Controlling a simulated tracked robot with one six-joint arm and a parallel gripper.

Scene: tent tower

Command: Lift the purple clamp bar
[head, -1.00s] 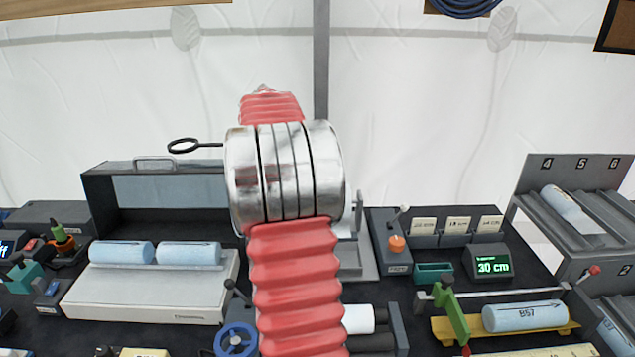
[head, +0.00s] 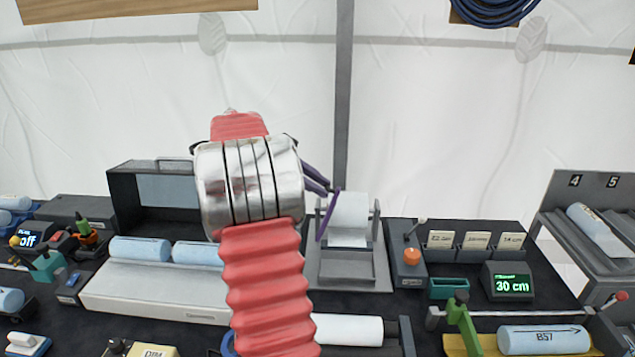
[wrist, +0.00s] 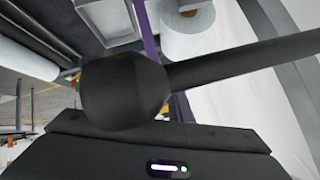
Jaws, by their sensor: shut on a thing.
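The purple clamp bar (head: 327,219) is a thin strip standing tilted in front of a white paper roll (head: 349,214) on a grey stand. My gripper (head: 333,189), with dark slim fingers, reaches out right of my silver wrist and meets the bar's upper end, shut on it. In the wrist view the purple bar (wrist: 147,32) runs up past a dark rounded knob, beside the paper roll (wrist: 187,28). The knob hides the grip itself. I cannot tell whether the bar's lower end still touches the stand.
A grey stand (head: 365,272) sits under the roll. An orange-knobbed lever box (head: 408,262) and a 30 cm display (head: 510,285) are to its right. Blue rolls (head: 139,248) lie on a pale tray at left. A white roll (head: 347,330) lies in front.

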